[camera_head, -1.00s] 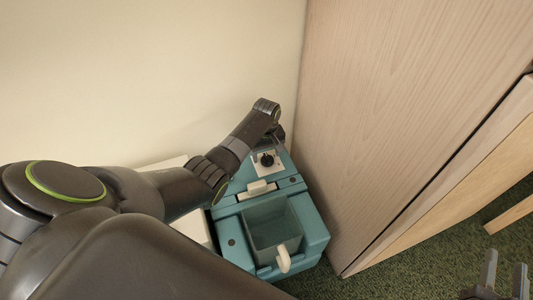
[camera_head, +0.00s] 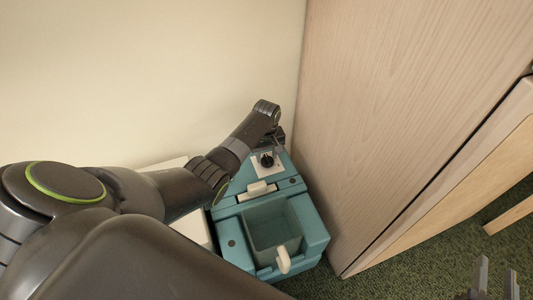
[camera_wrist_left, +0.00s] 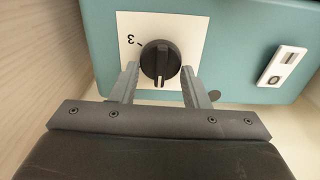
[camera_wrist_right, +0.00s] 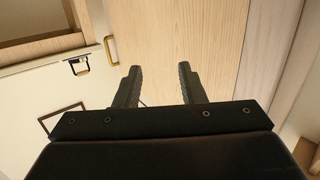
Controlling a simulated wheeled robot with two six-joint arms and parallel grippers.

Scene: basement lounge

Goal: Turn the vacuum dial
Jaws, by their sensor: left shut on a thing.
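The teal vacuum (camera_head: 312,228) stands on the floor in the corner between the wall and a wooden panel. Its black dial (camera_head: 267,160) sits on a white plate; in the left wrist view the dial (camera_wrist_left: 160,58) has a pale pointer line facing toward my gripper, and a "3" is printed at its upper left. My left gripper (camera_wrist_left: 160,84) is shut on the dial, one finger on each side; in the head view its arm reaches over the vacuum from the left. My right gripper (camera_head: 495,282) is open and empty at the lower right, away from the vacuum.
A white rocker switch (camera_wrist_left: 282,66) is beside the dial plate. The vacuum has an open bin with a cream handle (camera_head: 283,260). The wooden panel (camera_head: 390,110) rises close on the right.

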